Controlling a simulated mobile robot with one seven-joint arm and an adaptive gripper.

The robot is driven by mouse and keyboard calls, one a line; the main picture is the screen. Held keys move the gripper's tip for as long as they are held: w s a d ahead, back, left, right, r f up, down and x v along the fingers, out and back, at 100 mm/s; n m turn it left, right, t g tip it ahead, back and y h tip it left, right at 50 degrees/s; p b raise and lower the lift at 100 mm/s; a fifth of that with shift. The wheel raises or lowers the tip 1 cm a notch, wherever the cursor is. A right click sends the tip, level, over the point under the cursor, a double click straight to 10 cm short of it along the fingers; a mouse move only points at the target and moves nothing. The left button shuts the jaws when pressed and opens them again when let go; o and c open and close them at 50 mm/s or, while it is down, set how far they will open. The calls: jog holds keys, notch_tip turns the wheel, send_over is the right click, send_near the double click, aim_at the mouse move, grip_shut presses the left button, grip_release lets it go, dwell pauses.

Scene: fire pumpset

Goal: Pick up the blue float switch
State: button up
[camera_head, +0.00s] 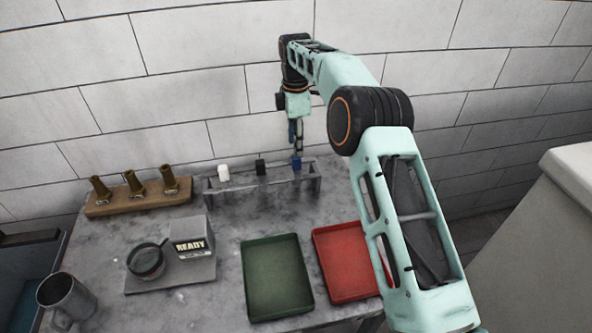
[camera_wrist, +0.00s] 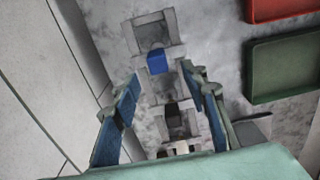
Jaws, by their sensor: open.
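The blue float switch (camera_head: 297,162) sits at the right end of a grey rack (camera_head: 262,183) near the back wall. In the wrist view the blue switch (camera_wrist: 157,62) shows as a blue block just beyond the fingertips, near the middle between them. My gripper (camera_head: 297,146) points down above the switch, and its two blue fingers are spread apart in the wrist view (camera_wrist: 162,78) with nothing held. A black switch (camera_head: 260,166) and a white switch (camera_head: 223,172) stand in the same rack to the left.
A green tray (camera_head: 277,279) and a red tray (camera_head: 345,262) lie in front of the rack. The tiled wall (camera_head: 180,100) is close behind.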

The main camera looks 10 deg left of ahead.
aim_at(295, 163)
jog(key=shift+w+f+p, duration=0.2)
jog(key=shift+f+p, duration=0.5)
jog(key=shift+f, duration=2.65)
grip_shut()
